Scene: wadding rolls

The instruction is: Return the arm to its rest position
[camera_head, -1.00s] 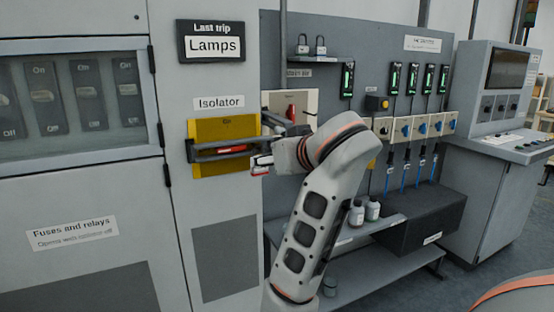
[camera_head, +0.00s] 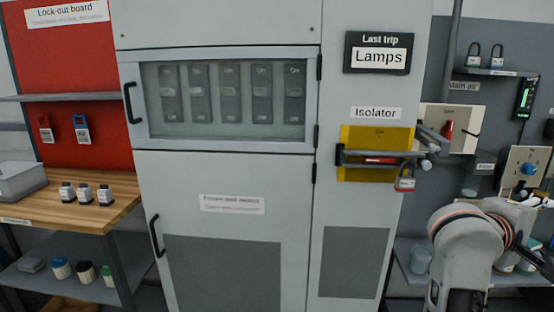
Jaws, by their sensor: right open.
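My right arm stands at the lower right. Its gripper (camera_head: 534,230) points right, is open, and is partly cut off by the frame edge. It is apart from the isolator. The isolator (camera_head: 362,142) is a yellow plate with a red handle and a grey bar across it, on the grey cabinet. A red padlock (camera_head: 405,182) hangs at the right end of the bar, with nothing of mine touching it. My left gripper is out of view.
Behind my right arm are a grey panel, a shelf with two padlocks (camera_head: 485,55), and a lower shelf with jars (camera_head: 420,260).

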